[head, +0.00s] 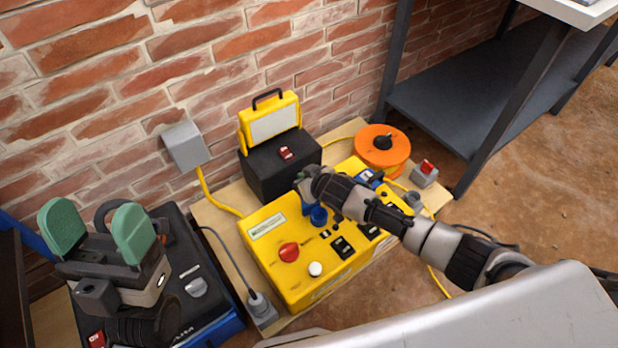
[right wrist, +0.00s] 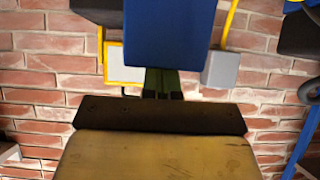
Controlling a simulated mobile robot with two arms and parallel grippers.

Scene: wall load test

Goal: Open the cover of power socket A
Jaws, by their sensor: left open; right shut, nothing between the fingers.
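The yellow power box (head: 280,222) lies on a wooden board. A blue socket (head: 319,216) with a blue flap sits on its top; I cannot read whether it is socket A. My right gripper (head: 311,182) is right at this socket, and its arm hides part of the box. In the right wrist view, a large blue panel (right wrist: 170,38), likely the cover, stands before the shut green fingers (right wrist: 162,84) and hides part of them. Whether they touch is unclear. My left gripper (head: 97,222) is open and empty, above the black case at left.
A red knob (head: 289,252), a white button (head: 315,269) and black switches are on the box. A black box (head: 270,172) with a yellow case (head: 272,124) stands behind it. An orange reel (head: 383,148) and a grey wall box (head: 184,146) are near. A black case (head: 205,268) is at left.

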